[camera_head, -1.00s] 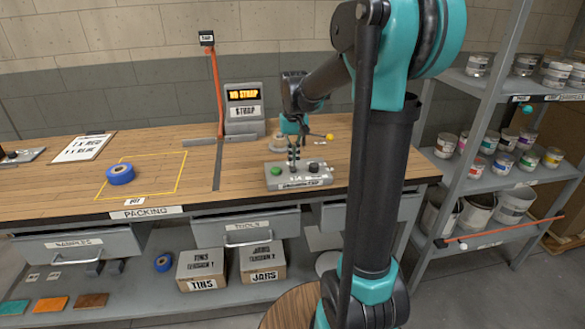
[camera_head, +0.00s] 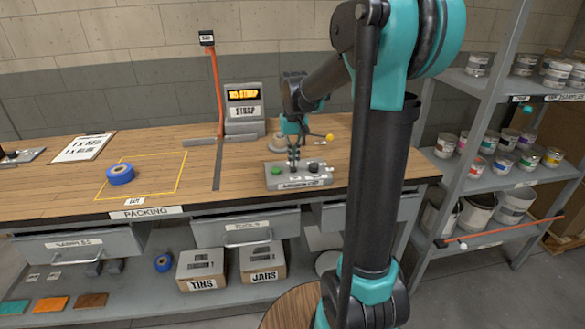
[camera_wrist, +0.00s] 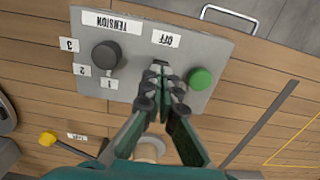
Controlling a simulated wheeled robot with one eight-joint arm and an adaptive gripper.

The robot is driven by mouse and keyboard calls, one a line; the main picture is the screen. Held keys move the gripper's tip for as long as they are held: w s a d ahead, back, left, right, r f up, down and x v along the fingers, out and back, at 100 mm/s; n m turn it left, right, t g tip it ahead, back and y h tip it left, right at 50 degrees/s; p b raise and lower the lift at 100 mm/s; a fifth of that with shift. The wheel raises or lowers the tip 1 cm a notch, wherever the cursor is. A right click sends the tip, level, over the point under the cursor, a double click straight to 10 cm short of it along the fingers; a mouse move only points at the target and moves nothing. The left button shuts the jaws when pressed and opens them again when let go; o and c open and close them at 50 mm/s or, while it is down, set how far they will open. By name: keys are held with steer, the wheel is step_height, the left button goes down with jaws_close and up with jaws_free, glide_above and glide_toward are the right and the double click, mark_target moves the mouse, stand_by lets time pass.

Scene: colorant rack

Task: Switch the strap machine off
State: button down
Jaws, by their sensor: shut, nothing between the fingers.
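The strap machine (camera_head: 244,108) stands at the back of the bench, with a lit display (camera_head: 243,95) and a STRAP label. Its grey control box (camera_head: 318,184) sits in front; the wrist view shows its top (camera_wrist: 225,50) upside down. On it are a green button (camera_wrist: 201,79), a black knob (camera_wrist: 106,56) marked TENSION with 1, 2 and 3, and an OFF label (camera_wrist: 165,38). My gripper (camera_wrist: 160,70) is shut and empty, pointing down at the box between knob and green button, just beside the OFF label. The fingers hide whatever is under them; contact cannot be told.
A yellow-tipped lever (camera_head: 329,137) stands close behind the box. A blue tape roll (camera_head: 120,174) lies in a yellow outline on the left of the bench. An orange post (camera_head: 216,90) stands left of the machine. Shelves of cans (camera_head: 487,140) are at the right.

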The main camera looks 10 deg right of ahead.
mark_target(294, 169)
steer(key=shift+f, duration=0.95)
stand_by(0.5)
steer(key=shift+r, duration=3.5)
steer(key=shift+s+f, duration=0.1)
steer(key=s+d+f+t, duration=0.2)
steer(key=s+f, duration=0.6)
steer(key=s, duration=0.3)
steer(key=s+d+f+t, duration=0.2)
steer(key=s+f, duration=0.6)
steer(key=s, duration=0.3)
steer(key=shift+f, duration=0.4)
steer(key=shift+w, duration=0.1)
